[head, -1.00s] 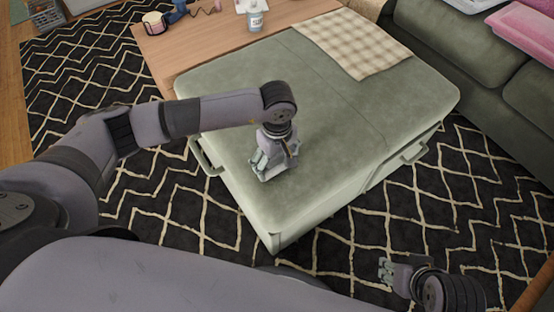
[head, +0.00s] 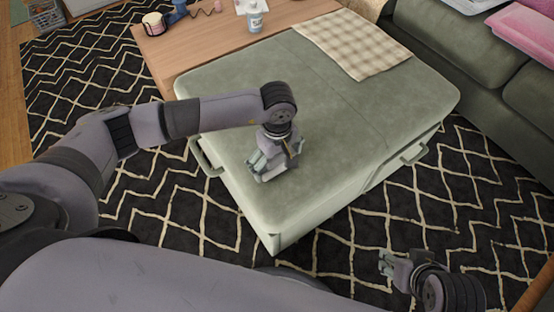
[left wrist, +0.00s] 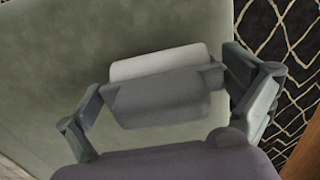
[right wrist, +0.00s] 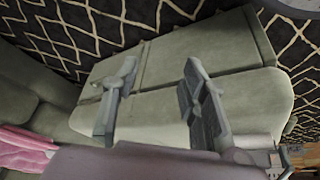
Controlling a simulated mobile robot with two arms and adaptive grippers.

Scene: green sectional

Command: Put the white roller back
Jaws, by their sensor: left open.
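My left gripper (head: 272,172) is over the near left part of the green ottoman (head: 360,125), pointing down. In the left wrist view, the white roller (left wrist: 158,62) lies on the green top between the two spread fingers of my left gripper (left wrist: 165,112). Its upper strip is bright and its lower part is in shade. The fingers look apart from its ends. In the head view my gripper hides the roller. My right gripper (head: 386,264) is open and empty, off the ottoman's near right side; its spread fingers show in the right wrist view (right wrist: 157,85).
A checked cloth (head: 352,42) lies on the ottoman's far end. A green sofa (head: 450,50) stands at right. Patterned rug (head: 470,190) surrounds the ottoman.

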